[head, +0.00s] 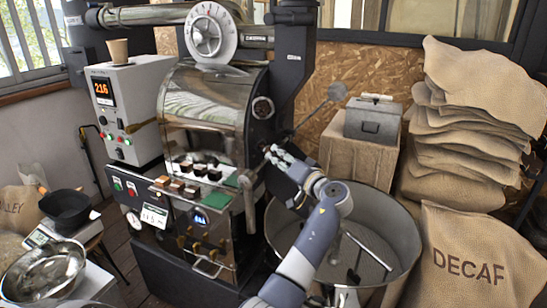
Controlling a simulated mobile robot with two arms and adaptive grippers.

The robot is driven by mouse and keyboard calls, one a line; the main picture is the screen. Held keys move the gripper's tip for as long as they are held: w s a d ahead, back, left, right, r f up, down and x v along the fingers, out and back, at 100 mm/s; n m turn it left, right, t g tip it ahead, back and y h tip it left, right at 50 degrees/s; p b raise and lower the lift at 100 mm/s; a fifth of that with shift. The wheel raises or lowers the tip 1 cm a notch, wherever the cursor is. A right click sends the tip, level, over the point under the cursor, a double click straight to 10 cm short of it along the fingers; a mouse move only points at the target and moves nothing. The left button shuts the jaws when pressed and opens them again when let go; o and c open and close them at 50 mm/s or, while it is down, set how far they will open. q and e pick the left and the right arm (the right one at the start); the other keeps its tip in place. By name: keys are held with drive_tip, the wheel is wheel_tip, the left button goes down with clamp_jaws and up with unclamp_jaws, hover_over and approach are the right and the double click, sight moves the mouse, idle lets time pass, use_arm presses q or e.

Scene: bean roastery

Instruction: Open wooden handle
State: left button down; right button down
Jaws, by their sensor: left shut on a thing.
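The roaster (203,110) stands left of centre with its shiny drum and dark front face. My left gripper (273,156) reaches up from the bottom of the head view to the right side of this front face. Its fingers are shut on a small handle there. The fingers cover most of the handle, so its wood and exact shape cannot be made out. A grey-brown upright lever (249,203) hangs just left of and below the fingers. My right gripper is not in view.
The round cooling bin (395,222) lies beneath and right of my arm. A rod with a grey ball (337,91) sticks out above the gripper. A metal bowl (45,270) sits at lower left.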

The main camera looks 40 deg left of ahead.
use_arm(q)
drive_tip(key=b+v, duration=0.1)
drive_tip(key=v, duration=0.6)
drive_tip(key=c, duration=1.3)
unclamp_jaws()
drive_tip(key=v, duration=1.2)
drive_tip(key=shift+s, duration=0.1)
